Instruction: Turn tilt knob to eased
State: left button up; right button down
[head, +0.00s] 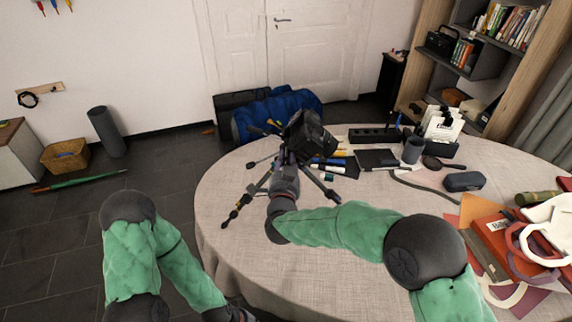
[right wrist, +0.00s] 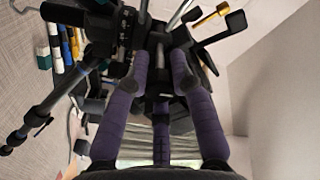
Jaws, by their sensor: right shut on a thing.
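A small black tripod (head: 254,191) stands on the round table, legs spread, with a bulky dark camera (head: 311,137) on its head. My right gripper (head: 286,172) reaches the tripod head from the near side and partly hides it.
The cloth-covered table (head: 235,270) is bare at its near left. Behind and right of the tripod are pens, a dark pad (head: 377,159), a dark cup (head: 412,150) and a black case (head: 464,181). A bag and books (head: 500,235) crowd the right side.

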jog(key=shift+f, duration=0.15)
dwell(0.4)
jog(key=c, duration=1)
grip_release()
jog(key=shift+c, duration=0.2)
jog(key=shift+s+a, duration=0.1)
jog(key=shift+s, duration=0.05)
jog(key=s, duration=1.1)
jog(key=shift+s+a, duration=0.2)
jog(key=shift+s, duration=0.2)
